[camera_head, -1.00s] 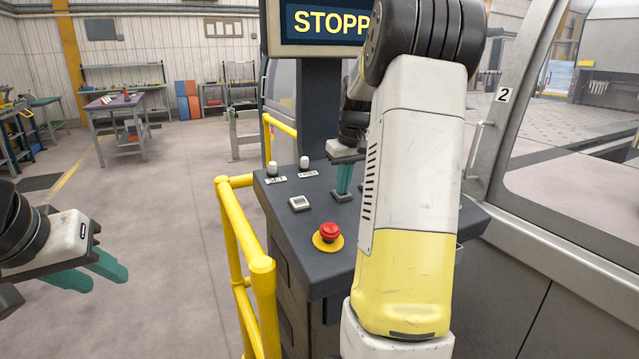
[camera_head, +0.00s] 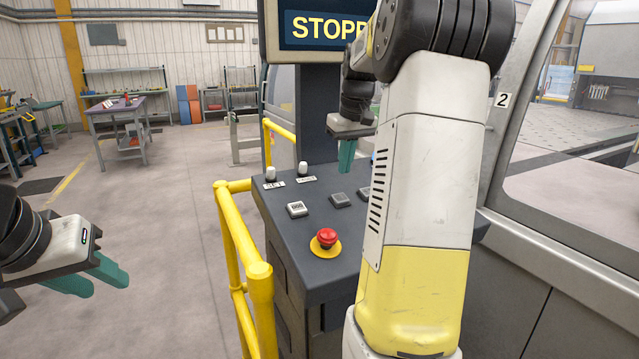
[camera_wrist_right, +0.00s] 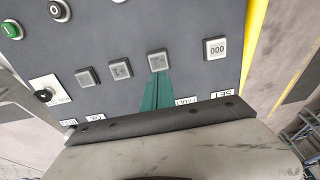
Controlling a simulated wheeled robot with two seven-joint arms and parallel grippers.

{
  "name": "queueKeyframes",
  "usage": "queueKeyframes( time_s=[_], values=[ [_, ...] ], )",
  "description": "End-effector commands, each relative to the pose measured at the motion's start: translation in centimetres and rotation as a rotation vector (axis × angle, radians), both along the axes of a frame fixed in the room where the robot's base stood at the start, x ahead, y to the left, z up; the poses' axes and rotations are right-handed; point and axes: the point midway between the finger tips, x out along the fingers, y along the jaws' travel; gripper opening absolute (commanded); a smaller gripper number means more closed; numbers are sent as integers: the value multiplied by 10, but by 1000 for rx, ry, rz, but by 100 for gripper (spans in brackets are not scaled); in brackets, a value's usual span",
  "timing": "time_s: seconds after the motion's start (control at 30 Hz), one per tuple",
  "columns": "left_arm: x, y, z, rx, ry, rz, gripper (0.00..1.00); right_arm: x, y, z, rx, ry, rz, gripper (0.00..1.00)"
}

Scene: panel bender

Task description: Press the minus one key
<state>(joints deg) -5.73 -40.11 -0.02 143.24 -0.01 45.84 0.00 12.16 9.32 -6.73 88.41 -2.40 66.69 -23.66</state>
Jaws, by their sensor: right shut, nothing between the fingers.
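The minus one key (camera_wrist_right: 158,60) is a light grey square button in the right wrist view, its marking faint and upside down, between the 000 key (camera_wrist_right: 216,48) and the +1 key (camera_wrist_right: 120,69). In the head view it is the grey button (camera_head: 340,200) right of the white 000 key (camera_head: 297,209). My right gripper (camera_head: 346,172) has its green fingers shut and empty, pointing down at the panel. In the right wrist view its tips (camera_wrist_right: 157,74) appear at the key's near edge; the head view shows them apart from it.
A red emergency stop (camera_head: 327,238) sits on the console near its front edge. Two white-capped switches (camera_head: 303,168) stand behind the keys. A yellow rail (camera_head: 240,240) runs along the console's left side. The screen (camera_head: 318,28) shows "STOPP", partly covered by my right arm.

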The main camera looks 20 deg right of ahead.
Motion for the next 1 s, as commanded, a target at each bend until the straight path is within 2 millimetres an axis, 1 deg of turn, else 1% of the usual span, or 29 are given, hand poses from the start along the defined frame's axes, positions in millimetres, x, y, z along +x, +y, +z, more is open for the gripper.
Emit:
queueKeyframes(
  time_s=[0.03,0.1,0.2,0.3,0.47,1.0],
  values=[
    [0,0,0,0,0,0,36,-2,-1,12,-1,-3,-1,0],
    [0,0,0,0,0,0,36,-5,-1,24,-1,-4,-1,0],
    [0,0,0,0,0,0,36,-8,-1,38,-1,-4,-1,0],
    [0,0,0,0,0,0,36,-10,-2,46,-1,-3,-1,0],
    [0,0,0,0,0,0,36,-11,-1,50,-1,-1,-1,0],
    [0,0,0,0,0,0,36,-11,-2,50,-1,-2,-1,0]
  ],
)
